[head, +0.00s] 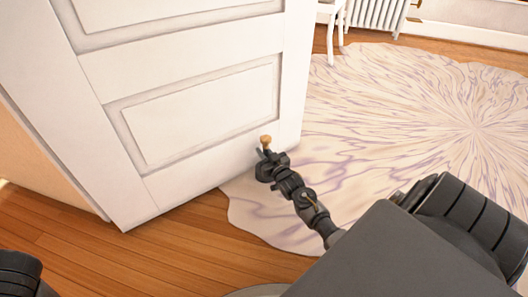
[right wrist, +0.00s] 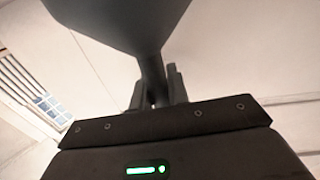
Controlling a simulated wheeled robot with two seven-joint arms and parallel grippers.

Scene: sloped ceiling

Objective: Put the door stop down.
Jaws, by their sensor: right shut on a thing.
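The door stop (head: 266,140) shows in the head view as a small orange-tan knob at the tip of my right gripper (head: 266,160). In the right wrist view the door stop (right wrist: 120,15) looks dark grey, wide at the top and narrowing to a stem. The right gripper (right wrist: 155,95) is shut on that stem, with one finger on each side. The gripper is in front of the lower part of the white door in the head view; its height above the floor is hard to tell. My left gripper is not in view.
A white panelled door (head: 205,110) stands open at the left and centre. A pale rug with purple veins (head: 420,110) covers the floor to the right. Bare wooden floor (head: 180,240) lies below the door. A white chair leg (head: 332,45) and a radiator (head: 378,14) are at the back.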

